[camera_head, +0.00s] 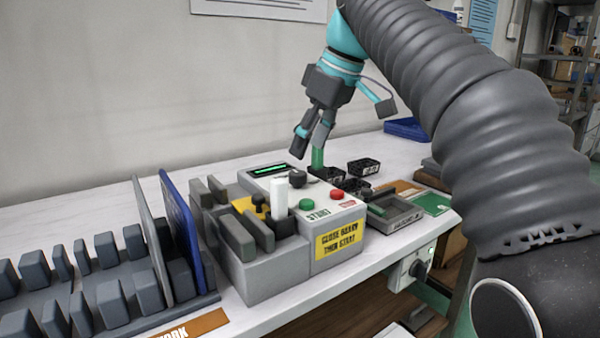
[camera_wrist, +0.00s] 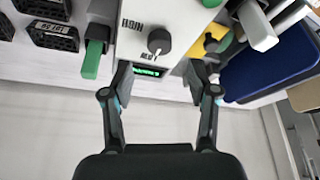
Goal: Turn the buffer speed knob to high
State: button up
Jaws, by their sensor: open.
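The dark round knob (camera_head: 297,179) sits on the white top of the grey machine (camera_head: 280,270), near its green-lit display (camera_head: 270,169). In the wrist view the knob (camera_wrist: 159,41) has a light mark near its lower edge, toward a small label I cannot read surely. A label like HIGH, upside down, is at its upper left. My gripper (camera_head: 311,142) is above and behind the machine, pointing down. In the wrist view my gripper (camera_wrist: 160,78) is open and empty; its fingertips flank the display, and the knob lies beyond them, apart from both.
A green upright piece (camera_head: 318,158) stands close to my gripper. A white post (camera_head: 280,196), green button (camera_head: 306,204) and red button (camera_head: 337,194) are near the knob. Black bins (camera_head: 363,167) stand right; a blue panel (camera_head: 182,225) stands in a rack left.

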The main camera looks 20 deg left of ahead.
aim_at(298, 172)
jog(key=b+x, duration=0.1)
jog(key=x, duration=0.5)
grip_shut()
